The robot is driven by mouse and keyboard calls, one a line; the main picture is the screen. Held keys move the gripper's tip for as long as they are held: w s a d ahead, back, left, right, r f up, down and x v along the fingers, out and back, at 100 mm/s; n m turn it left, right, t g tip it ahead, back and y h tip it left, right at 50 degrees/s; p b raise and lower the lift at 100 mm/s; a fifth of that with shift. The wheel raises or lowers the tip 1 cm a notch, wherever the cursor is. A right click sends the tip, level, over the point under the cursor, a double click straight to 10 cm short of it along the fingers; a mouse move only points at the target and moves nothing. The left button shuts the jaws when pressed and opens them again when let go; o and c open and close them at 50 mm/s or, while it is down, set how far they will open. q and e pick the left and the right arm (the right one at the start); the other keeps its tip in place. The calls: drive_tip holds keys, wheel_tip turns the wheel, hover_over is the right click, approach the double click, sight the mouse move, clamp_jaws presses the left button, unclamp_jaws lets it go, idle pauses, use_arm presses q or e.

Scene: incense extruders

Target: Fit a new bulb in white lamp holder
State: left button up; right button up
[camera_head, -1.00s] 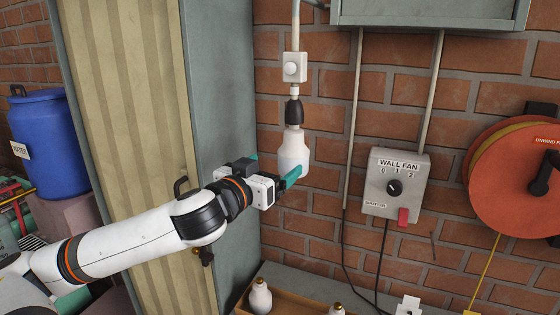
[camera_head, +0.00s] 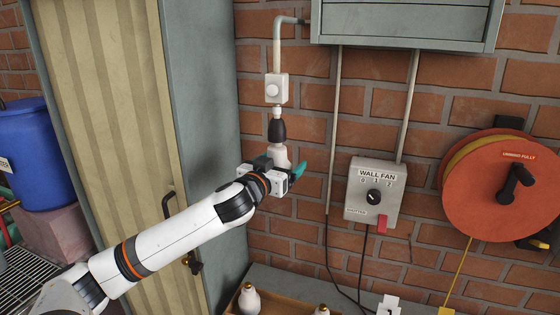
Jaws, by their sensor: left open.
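A white pull-cord style box (camera_head: 276,88) hangs on a white pipe on the brick wall. Below it hangs a lamp holder (camera_head: 277,130) with a black body and a small white collar. A white bulb (camera_head: 280,153) sits under the black holder, neck up; my gripper hides its lower part. My left gripper (camera_head: 284,168) is at the bulb, open, with one teal finger showing at the bulb's right side. Whether it touches the glass I cannot tell. Two more white bulbs with brass caps, one (camera_head: 249,299) and another (camera_head: 321,310), stand at the bottom edge. My right gripper is out of view.
The bulbs below stand in a wooden tray (camera_head: 280,306). A grey cabinet (camera_head: 205,130) stands close on the left. A grey metal box (camera_head: 405,30) is above.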

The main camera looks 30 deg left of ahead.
use_arm(q)
drive_tip(key=c, duration=1.1)
drive_tip(key=shift+f+n+y, duration=0.1)
drive_tip(key=shift+n+y, duration=0.2)
drive_tip(key=shift+y, duration=0.5)
drive_tip(key=shift+n+b, duration=0.3)
drive_tip(key=shift+g+y, duration=0.3)
drive_tip(key=shift+y, duration=0.2)
drive_tip(key=shift+a+n, duration=0.1)
drive_tip(key=shift+n, duration=0.2)
drive_tip(key=shift+y, duration=0.4)
drive_tip(key=shift+a+n+y, duration=0.1)
drive_tip(key=shift+n+y, duration=0.2)
drive_tip(key=shift+n, duration=0.1)
